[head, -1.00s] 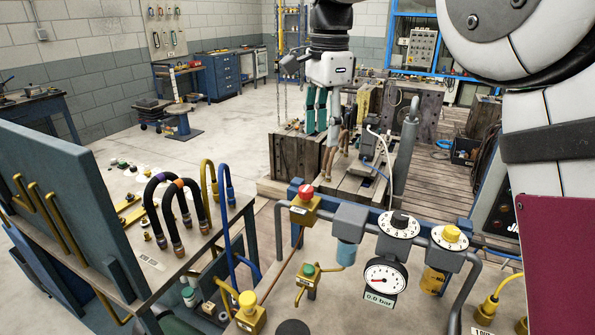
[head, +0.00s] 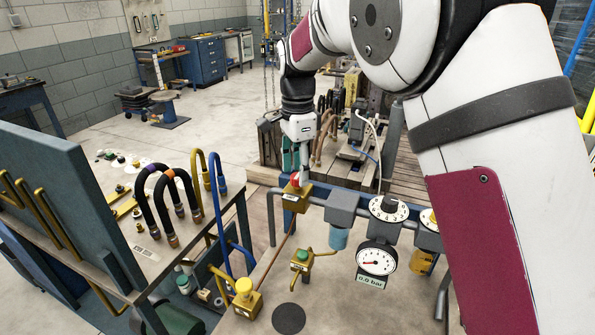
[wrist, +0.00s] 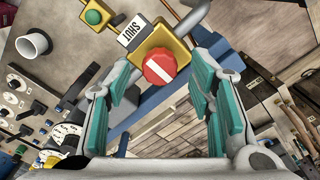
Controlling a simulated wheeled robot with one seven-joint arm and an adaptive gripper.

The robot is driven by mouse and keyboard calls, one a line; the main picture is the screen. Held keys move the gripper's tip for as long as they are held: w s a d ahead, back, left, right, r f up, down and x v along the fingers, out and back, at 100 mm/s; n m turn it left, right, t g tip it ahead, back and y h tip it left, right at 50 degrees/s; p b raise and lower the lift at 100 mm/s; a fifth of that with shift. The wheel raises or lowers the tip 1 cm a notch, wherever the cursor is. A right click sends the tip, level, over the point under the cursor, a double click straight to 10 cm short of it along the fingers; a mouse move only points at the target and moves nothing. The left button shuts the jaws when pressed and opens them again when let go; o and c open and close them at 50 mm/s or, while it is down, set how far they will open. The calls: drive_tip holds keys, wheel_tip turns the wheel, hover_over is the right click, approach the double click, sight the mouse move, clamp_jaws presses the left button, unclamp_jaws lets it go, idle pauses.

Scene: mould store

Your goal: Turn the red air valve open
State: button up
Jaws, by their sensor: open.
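The red air valve (wrist: 160,67) is a round red knob with a white bar across it, on a yellow block (wrist: 181,52) with a label reading SHUT (wrist: 132,31). In the head view the red knob (head: 295,180) sits on the left end of the pipe assembly, partly covered by my gripper (head: 300,163). My gripper (wrist: 162,95) is open, with teal-padded fingers to either side of the knob's line in the wrist view. The knob appears beyond the fingertips; I cannot tell whether they touch it.
A pressure gauge (head: 376,259) reads 0.0 bar, below a white numbered dial (head: 389,209). A green-topped valve (head: 302,256) and a yellow-knobbed valve (head: 243,289) stand nearby. A bench with looped hoses (head: 170,199) is at left.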

drive_tip(key=shift+f, duration=0.75)
clamp_jaws()
